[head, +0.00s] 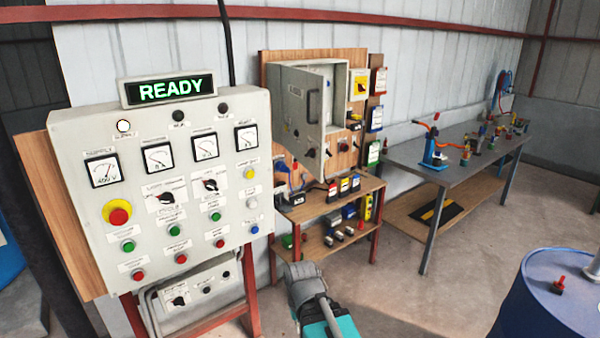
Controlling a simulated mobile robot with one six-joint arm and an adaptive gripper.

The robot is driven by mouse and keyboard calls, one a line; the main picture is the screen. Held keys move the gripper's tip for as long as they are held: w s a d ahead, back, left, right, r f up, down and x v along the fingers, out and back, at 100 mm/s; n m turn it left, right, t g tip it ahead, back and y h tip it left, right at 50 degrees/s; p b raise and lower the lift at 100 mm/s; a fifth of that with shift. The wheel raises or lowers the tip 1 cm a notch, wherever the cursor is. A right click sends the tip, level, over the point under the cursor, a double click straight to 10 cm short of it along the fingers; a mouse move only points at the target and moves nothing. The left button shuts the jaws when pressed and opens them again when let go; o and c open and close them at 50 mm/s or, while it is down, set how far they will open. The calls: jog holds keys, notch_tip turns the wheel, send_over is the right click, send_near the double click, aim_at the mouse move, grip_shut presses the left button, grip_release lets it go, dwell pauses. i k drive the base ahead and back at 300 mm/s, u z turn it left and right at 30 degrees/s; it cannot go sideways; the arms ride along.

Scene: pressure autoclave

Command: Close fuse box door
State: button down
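The fuse box (343,95) is a grey metal box fixed to a wooden backboard beyond the control panel. Its door (296,108) stands open, swung out to the left and toward me. A dark upright handle (313,99) shows on the door. The door hides much of the box's inside. A grey and teal part of my arm shows at the bottom middle, well below and apart from the door. My gripper's fingers do not show.
A large control panel (185,240) with a lit READY display (169,88) stands at the left. A wooden shelf (330,203) with small parts is below the fuse box. A grey workbench (400,155) and a blue drum (545,305) are at the right. Floor between them is clear.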

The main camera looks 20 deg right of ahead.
aim_at(304, 92)
jog(key=u, duration=0.1)
jog(key=i, duration=0.95)
jog(key=z, duration=0.05)
